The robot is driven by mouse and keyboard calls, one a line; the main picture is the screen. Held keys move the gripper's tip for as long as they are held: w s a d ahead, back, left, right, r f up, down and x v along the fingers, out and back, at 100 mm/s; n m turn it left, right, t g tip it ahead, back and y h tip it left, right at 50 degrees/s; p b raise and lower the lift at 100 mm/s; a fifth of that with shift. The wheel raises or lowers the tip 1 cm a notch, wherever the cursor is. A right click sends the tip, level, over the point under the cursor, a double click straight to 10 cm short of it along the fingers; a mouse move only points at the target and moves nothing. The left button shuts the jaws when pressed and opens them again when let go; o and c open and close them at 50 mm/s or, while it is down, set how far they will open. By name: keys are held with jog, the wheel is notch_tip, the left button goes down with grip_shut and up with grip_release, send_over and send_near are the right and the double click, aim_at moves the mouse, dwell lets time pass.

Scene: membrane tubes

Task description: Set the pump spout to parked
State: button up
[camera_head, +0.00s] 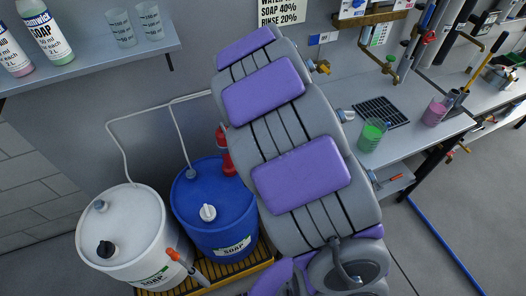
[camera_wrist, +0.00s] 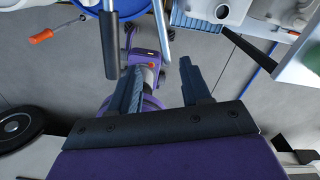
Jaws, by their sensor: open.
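A red hand pump (camera_head: 229,165) stands on the far right part of the blue soap drum (camera_head: 215,215). My own grey and purple body partly covers it, and I cannot make out which way its spout points. In the wrist view, my gripper (camera_wrist: 160,78) is open, with two dark fingers apart and nothing between them. A blue rounded thing, likely the drum, shows at the top of the wrist view (camera_wrist: 118,8). Grey rods hang near it, and I cannot tell what they belong to. I cannot make out my gripper in the head view.
A white soap drum (camera_head: 130,235) stands left of the blue one on a yellow slatted pallet (camera_head: 265,262). An orange-handled tool (camera_head: 174,256) is beside it. The right bench holds a green beaker (camera_head: 372,135), a pink beaker (camera_head: 435,112) and a black grate (camera_head: 381,112). Floor is open at right.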

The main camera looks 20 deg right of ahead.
jog(key=shift+w+f, duration=0.1)
jog(key=shift+c, duration=1.4)
jog(key=shift+w+a+f+n+b, duration=0.1)
jog(key=shift+w+f+n+b, duration=0.2)
jog(key=shift+n, duration=0.6)
jog(key=shift+c, duration=0.7)
jog(key=w+d+f+n, duration=0.1)
jog(key=n, duration=0.1)
jog(key=w+d+f+n+y+b, duration=0.1)
jog(key=n, duration=0.2)
jog(key=w+d+f+n+g+y+b, duration=0.1)
jog(key=n, duration=0.2)
grip_shut()
jog(key=d+f+n+y+b, duration=0.2)
jog(key=d+f+n, duration=0.2)
jog(key=d+n, duration=0.4)
jog(key=s+a+f+b, duration=0.2)
jog(key=a+f+b, duration=0.2)
jog(key=a+f, duration=0.3)
jog(key=shift+s+a+f+g, duration=0.15)
jog(key=shift+a+f+g, duration=0.15)
jog(key=shift+f, duration=0.45)
